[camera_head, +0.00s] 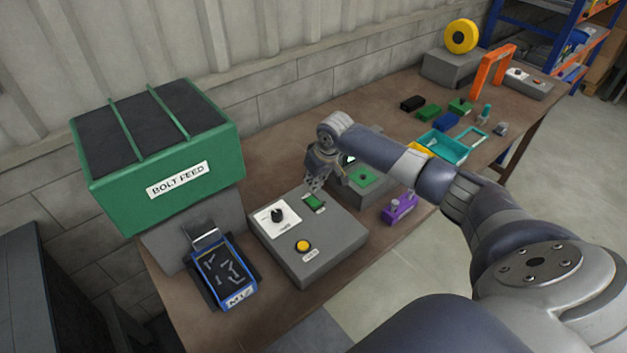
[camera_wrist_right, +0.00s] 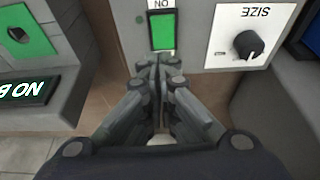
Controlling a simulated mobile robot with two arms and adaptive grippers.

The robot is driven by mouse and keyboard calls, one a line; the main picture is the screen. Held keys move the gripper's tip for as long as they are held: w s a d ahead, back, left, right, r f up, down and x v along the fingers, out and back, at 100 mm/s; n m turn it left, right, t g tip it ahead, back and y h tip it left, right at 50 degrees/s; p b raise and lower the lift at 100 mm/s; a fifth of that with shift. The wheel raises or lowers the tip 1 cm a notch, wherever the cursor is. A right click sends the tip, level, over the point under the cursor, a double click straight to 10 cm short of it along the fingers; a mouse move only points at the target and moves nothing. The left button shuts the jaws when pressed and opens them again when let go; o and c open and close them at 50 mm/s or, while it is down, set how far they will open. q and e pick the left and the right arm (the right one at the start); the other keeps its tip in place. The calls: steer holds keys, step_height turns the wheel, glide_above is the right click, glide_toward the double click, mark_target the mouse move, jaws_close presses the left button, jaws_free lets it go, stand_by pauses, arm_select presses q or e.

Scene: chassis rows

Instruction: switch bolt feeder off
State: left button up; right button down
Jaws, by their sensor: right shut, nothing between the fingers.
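The green bolt feeder (camera_head: 160,150), labelled BOLT FEED, stands at the left end of the bench. In front of it is a grey control box (camera_head: 325,250) with a black knob (camera_head: 277,215), a yellow button (camera_head: 302,246) and a green rocker switch (camera_head: 314,201). In the right wrist view the switch (camera_wrist_right: 162,31) shows lit green, with the letters ON by it upside down. My right gripper (camera_head: 316,184) is just above the switch end of the box. In the wrist view its shut, empty fingertips (camera_wrist_right: 158,62) are close to the switch; I cannot tell if they touch. My left gripper is out of view.
A blue tray (camera_head: 224,290) marked M12 holds loose bolts left of the box. A grey block with a green plate (camera_head: 362,177) and a purple piece (camera_head: 399,208) stand to the right. Further along are several small blocks and an orange frame (camera_head: 490,68).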

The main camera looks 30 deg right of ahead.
mark_target(315, 200)
steer(key=w+b+v, duration=0.2)
steer(key=b+v, duration=0.1)
steer(key=v, duration=0.6)
steer(key=shift+r, duration=0.65)
steer(key=shift+s+f, duration=0.1)
